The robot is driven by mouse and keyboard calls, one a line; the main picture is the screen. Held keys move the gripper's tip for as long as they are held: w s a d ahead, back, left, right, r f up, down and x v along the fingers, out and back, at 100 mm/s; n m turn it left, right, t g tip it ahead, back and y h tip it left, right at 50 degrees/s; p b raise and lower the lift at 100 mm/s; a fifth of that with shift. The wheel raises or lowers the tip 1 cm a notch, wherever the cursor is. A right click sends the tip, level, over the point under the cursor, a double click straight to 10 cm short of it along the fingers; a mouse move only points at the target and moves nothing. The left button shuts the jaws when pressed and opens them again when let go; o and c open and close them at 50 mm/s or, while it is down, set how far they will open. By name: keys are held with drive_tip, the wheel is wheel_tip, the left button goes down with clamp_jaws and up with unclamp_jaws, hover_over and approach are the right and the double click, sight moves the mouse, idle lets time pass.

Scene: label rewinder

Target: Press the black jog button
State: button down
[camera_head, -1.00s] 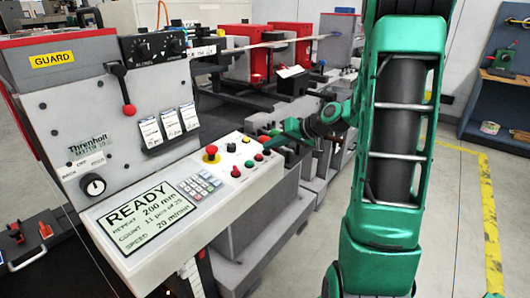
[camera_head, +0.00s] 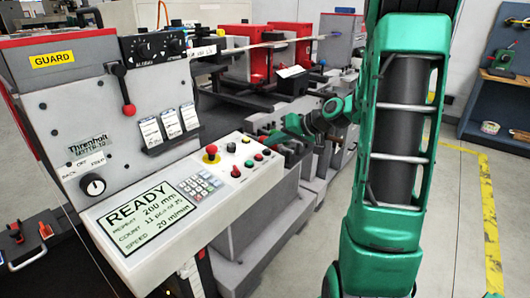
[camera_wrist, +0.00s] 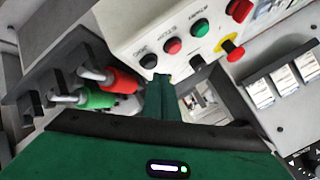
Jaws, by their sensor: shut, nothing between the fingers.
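The black jog button (camera_wrist: 148,61) sits at the end of a button row on the white sloped panel, beside a red button (camera_wrist: 174,45) and a green button (camera_wrist: 199,27). In the head view the jog button (camera_head: 267,152) is small, at the panel's far right end. My gripper (camera_wrist: 160,80) is shut and empty. In the wrist view its green fingertips appear just below the jog button; I cannot tell the gap. In the head view my gripper (camera_head: 278,137) is small, just beyond the panel's far right edge.
Red (camera_wrist: 118,80) and green (camera_wrist: 95,98) handles are left of my fingers. The display (camera_head: 152,217) reads READY.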

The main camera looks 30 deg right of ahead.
drive_tip(key=shift+r, duration=0.15)
drive_tip(key=shift+s+d+r, duration=0.1)
drive_tip(key=shift+s+r, duration=0.1)
drive_tip(key=shift+r, duration=1)
drive_tip(key=shift+s+r, duration=0.15)
drive_tip(key=shift+r, duration=1.05)
idle(0.6)
drive_tip(key=s+a+f+m+g+h, duration=0.1)
drive_tip(key=s+a+f+g, duration=0.1)
drive_tip(key=s, duration=0.9)
drive_tip(key=s+a+f+g+h, duration=0.1)
drive_tip(key=s+g, duration=0.3)
drive_tip(key=s, duration=0.8)
drive_tip(key=s+a+f+m+g+h, duration=0.1)
drive_tip(key=s+a+f+g+h, duration=0.1)
drive_tip(key=s, duration=0.9)
drive_tip(key=shift+s+a+f+m+g, duration=0.35)
drive_tip(key=shift+a+g, duration=0.1)
drive_tip(key=shift+g, duration=0.45)
